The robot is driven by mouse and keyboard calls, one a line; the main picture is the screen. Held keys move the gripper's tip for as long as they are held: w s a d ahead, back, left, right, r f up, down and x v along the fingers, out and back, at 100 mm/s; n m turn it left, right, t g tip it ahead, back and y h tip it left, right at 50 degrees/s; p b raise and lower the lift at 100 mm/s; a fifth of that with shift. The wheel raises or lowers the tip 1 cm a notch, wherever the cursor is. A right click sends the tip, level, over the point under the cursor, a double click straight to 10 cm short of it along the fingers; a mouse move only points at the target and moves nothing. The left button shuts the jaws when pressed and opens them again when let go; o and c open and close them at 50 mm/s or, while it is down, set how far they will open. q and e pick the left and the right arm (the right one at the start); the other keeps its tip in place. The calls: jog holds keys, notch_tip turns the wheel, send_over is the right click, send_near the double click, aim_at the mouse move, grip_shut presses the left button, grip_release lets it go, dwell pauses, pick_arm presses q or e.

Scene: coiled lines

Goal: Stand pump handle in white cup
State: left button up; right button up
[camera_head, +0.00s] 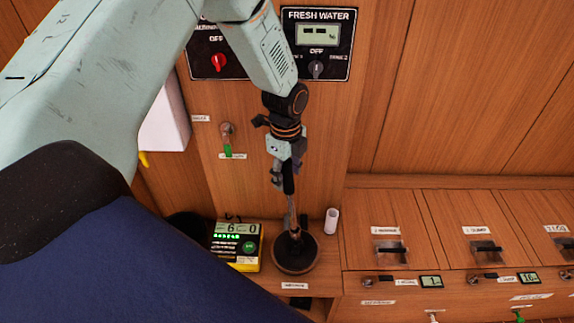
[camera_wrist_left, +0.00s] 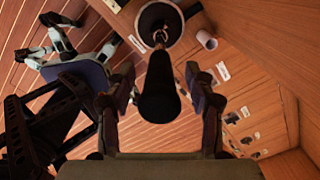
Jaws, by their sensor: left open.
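The pump handle (camera_head: 288,180) has a black grip on a metal shaft. It stands upright in a round dark holder (camera_head: 296,265) on the wooden counter. My left gripper (camera_head: 284,172) points down at the top of the grip. In the left wrist view the black grip (camera_wrist_left: 159,88) lies between the two open fingers (camera_wrist_left: 160,90), with a gap on both sides. The small white cup (camera_head: 331,221) stands just right of the holder; it also shows in the left wrist view (camera_wrist_left: 207,40). My right gripper does not show.
A yellow and black device with a green display (camera_head: 238,245) sits left of the holder. The fresh water panel (camera_head: 318,44) is on the wall behind. A tap with a green tip (camera_head: 227,140) sticks out of the wall. Latched lids (camera_head: 391,250) lie to the right.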

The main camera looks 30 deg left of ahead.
pick_arm(q)
jog(key=shift+a+f, duration=0.15)
jog(key=shift+a, duration=0.1)
jog(key=shift+d, duration=0.2)
jog(key=shift+c, duration=1)
jog(key=shift+a, duration=0.15)
jog(key=c, duration=0.6)
grip_shut()
jog(key=shift+r+p, duration=3.75)
jog(key=shift+r, duration=0.5)
jog(key=shift+w, duration=0.1)
